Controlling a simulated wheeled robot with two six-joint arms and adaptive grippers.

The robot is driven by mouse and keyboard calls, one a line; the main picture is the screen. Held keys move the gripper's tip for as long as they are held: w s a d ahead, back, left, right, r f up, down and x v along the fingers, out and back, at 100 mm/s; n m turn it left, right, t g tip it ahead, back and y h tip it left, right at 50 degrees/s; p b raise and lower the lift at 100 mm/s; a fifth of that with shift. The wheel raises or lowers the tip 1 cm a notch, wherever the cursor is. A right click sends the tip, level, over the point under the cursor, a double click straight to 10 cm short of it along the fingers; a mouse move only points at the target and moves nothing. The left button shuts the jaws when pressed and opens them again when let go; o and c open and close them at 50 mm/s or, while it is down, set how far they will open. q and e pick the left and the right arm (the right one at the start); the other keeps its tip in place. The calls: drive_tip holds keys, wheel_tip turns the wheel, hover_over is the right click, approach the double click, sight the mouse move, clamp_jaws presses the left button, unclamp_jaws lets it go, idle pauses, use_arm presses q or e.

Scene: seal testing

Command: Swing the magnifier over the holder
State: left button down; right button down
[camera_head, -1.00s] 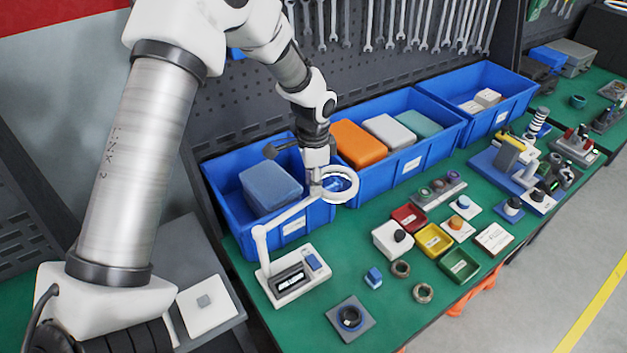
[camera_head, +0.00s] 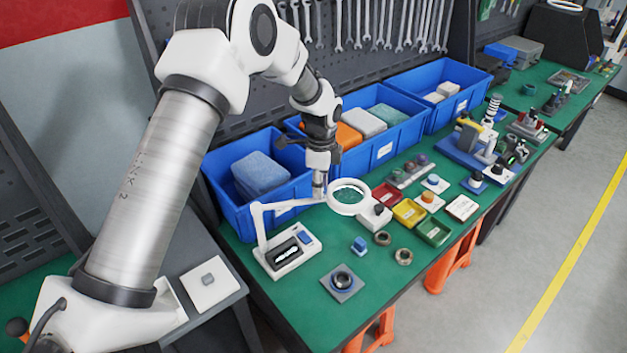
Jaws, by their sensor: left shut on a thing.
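The magnifier is a white ring (camera_head: 348,196) on a jointed white arm, standing on a white base with a dark display (camera_head: 287,252). My left gripper (camera_head: 319,192) is shut on the magnifier beside its ring and points down. The ring hangs over the bench behind a small blue block, partly over a white box with a black knob. A grey square holder with a dark round ring (camera_head: 343,281) sits near the front edge, in front of the magnifier ring and apart from it. My right gripper is not in view.
Blue bins (camera_head: 258,178) line the back. Near the ring are a small blue block (camera_head: 359,245), loose metal rings (camera_head: 403,256), and red, yellow and green trays (camera_head: 434,231). Green bench surface is free around the holder.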

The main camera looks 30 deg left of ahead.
use_arm(q)
drive_tip(key=s+d+m+p, duration=0.1)
drive_tip(key=s+d+m, duration=0.3)
drive_tip(key=s+m, duration=0.3)
drive_tip(key=shift+s+d+f, duration=0.2)
drive_tip(key=shift+s+f, duration=0.1)
drive_tip(key=shift+s, duration=0.6)
drive_tip(key=shift+f, duration=0.1)
drive_tip(key=c, duration=0.8)
unclamp_jaws()
drive_tip(key=shift+d, duration=0.1)
drive_tip(key=shift+c, duration=0.2)
drive_tip(key=shift+w+d, duration=0.1)
drive_tip(key=shift+w, duration=0.05)
drive_tip(key=shift+r, duration=0.2)
